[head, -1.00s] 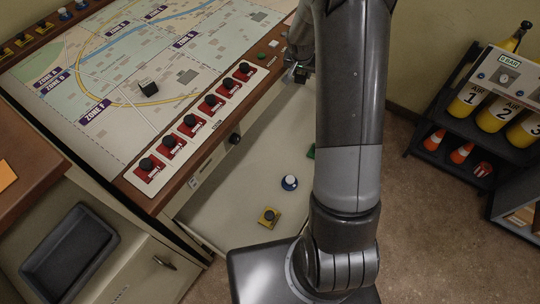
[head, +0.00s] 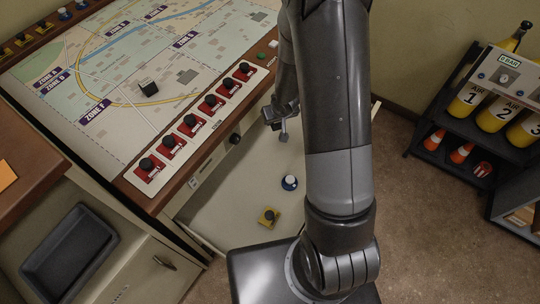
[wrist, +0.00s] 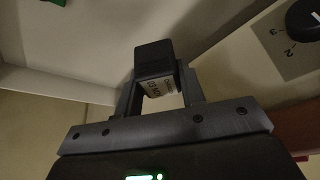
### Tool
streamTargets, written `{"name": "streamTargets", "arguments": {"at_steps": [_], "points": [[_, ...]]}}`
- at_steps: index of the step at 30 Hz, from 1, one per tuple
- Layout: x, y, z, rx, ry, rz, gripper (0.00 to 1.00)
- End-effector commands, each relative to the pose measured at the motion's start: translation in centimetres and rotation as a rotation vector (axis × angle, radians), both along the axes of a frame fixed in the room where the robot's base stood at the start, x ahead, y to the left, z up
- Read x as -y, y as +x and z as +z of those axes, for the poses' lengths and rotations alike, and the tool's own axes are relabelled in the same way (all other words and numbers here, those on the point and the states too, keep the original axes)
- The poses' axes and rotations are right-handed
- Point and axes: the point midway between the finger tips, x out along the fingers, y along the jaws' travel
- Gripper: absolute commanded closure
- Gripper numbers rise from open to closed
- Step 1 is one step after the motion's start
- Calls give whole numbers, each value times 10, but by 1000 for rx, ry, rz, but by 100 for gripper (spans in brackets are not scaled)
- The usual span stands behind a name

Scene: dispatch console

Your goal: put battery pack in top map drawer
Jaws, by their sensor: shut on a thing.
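The battery pack (wrist: 155,65) is a dark block with a pale printed label. In the wrist view it sits between the two fingers of my gripper (wrist: 158,92), which is shut on it. In the head view my gripper (head: 281,124) hangs over the far part of the open map drawer (head: 235,190), beside the console's wooden edge. I cannot make out the pack clearly there. The drawer is pale inside and pulled out below the map top. My arm hides its right part.
A green piece (wrist: 58,2) shows at the wrist view's edge. Red switches (head: 190,124) line the console edge. A black block (head: 149,88) sits on the map.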

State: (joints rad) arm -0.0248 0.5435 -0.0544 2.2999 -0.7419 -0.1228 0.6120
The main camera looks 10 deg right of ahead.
Motion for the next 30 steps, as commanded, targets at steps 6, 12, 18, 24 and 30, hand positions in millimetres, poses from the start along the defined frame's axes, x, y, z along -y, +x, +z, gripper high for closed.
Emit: {"name": "streamTargets", "arguments": {"at_steps": [6, 12, 18, 24, 30], "points": [[2, -4, -4, 0, 1, 139, 90], [0, -10, -9, 0, 2, 320, 90], [-4, -19, -14, -1, 0, 515, 90], [-11, -44, -25, -5, 1, 899, 90], [-15, -79, -34, -6, 2, 1300, 90]]}}
